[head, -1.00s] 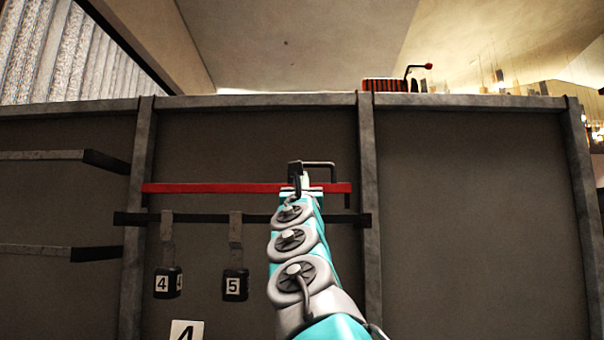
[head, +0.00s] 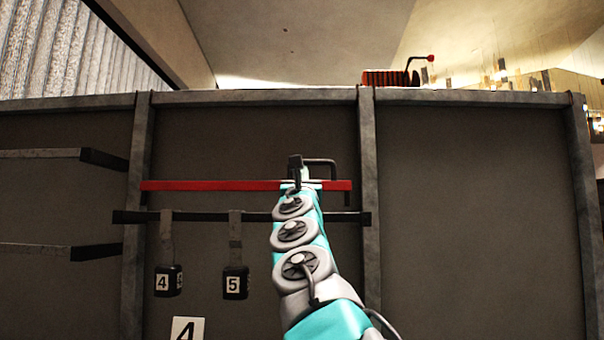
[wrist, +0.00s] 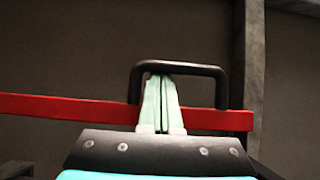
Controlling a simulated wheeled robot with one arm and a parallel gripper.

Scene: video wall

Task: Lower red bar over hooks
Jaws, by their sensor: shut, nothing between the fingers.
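The red bar (head: 215,185) lies level across the middle panel, just above a dark rail (head: 195,217). It also shows in the wrist view (wrist: 60,106). A black loop handle (head: 322,162) rises from its right part. Grey hook-like straps (head: 167,232) and (head: 236,232) reach up to the rail, with black blocks below marked 4 (head: 168,281) and 5 (head: 235,282). My gripper (head: 302,176) is at the handle. In the wrist view its pale green fingers (wrist: 158,82) are shut together within the handle's outline, tips by its top. Whether they touch it is unclear.
Grey posts (head: 368,200) and (head: 135,220) frame the panel. Dark-ended bars (head: 95,254) stick out at left. A white sign with a 4 (head: 187,330) is below. The right panel (head: 470,200) is bare. An orange-black object (head: 390,78) sits on the wall top.

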